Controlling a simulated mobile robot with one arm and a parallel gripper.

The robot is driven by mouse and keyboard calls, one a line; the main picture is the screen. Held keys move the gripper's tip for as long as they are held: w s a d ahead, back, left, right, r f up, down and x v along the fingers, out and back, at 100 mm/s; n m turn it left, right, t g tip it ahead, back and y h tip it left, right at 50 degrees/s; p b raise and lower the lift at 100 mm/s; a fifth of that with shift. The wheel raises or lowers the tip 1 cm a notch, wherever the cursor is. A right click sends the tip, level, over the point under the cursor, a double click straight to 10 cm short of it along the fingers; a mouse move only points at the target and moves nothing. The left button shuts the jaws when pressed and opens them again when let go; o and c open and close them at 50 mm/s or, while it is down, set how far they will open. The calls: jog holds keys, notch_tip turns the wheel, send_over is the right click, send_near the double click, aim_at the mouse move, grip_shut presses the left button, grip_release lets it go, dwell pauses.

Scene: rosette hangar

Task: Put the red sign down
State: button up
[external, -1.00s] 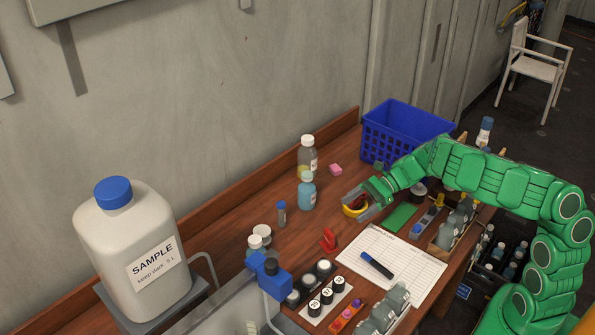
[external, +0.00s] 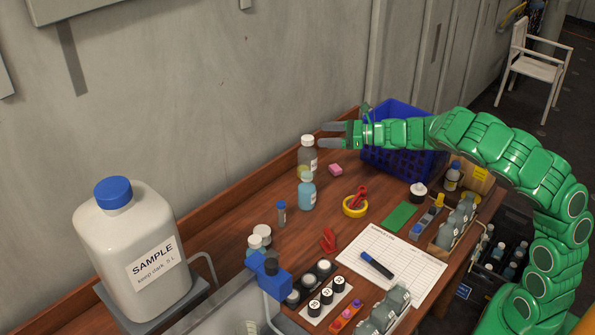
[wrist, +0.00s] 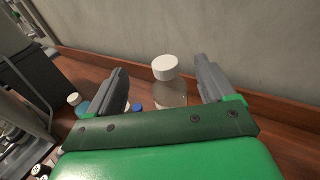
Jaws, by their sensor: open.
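My gripper (external: 324,135) is open and empty, raised above the back of the bench beside the clear bottle's white cap. In the wrist view, the open fingers of my gripper (wrist: 166,88) frame the clear white-capped bottle (wrist: 171,93), with no contact visible. One small red piece (external: 358,196) rests on a yellow ring (external: 354,208), away from my gripper. Another small red piece (external: 328,240) stands on the bench to the left of the white sheet. Both are too small to tell which is the red sign.
A blue basket (external: 398,160) lies behind my arm. A pink block (external: 335,169), a green pad (external: 400,217) and a white sheet (external: 388,262) with a pen lie on the bench.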

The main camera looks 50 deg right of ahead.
jog(key=w+d+r+m+t+h, duration=0.1)
jog(key=w+d+r+m+h, duration=0.1)
jog(key=d+r+m+h, duration=0.25)
jog(key=w+d+r+m+t+h, duration=0.1)
jog(key=w+d+m+t+h, duration=0.2)
jog(key=d+m, duration=0.4)
jog(key=m+g+y, duration=0.7)
jog(key=m+g, duration=0.8)
jog(key=m, duration=0.3)
send_near(331, 232)
jog(key=w+a+f, duration=0.2)
jog(key=a, duration=0.1)
jog(key=shift+f, duration=0.7)
jog(key=shift+n+x, duration=0.25)
jog(key=shift+x, duration=0.85)
jog(key=x, duration=0.2)
jog(key=s+x, duration=0.1)
jog(key=shift+w+a+f, duration=0.2)
jog(key=shift+a+f, duration=0.05)
jog(key=shift+f, duration=0.1)
jog(key=shift+x, duration=0.8)
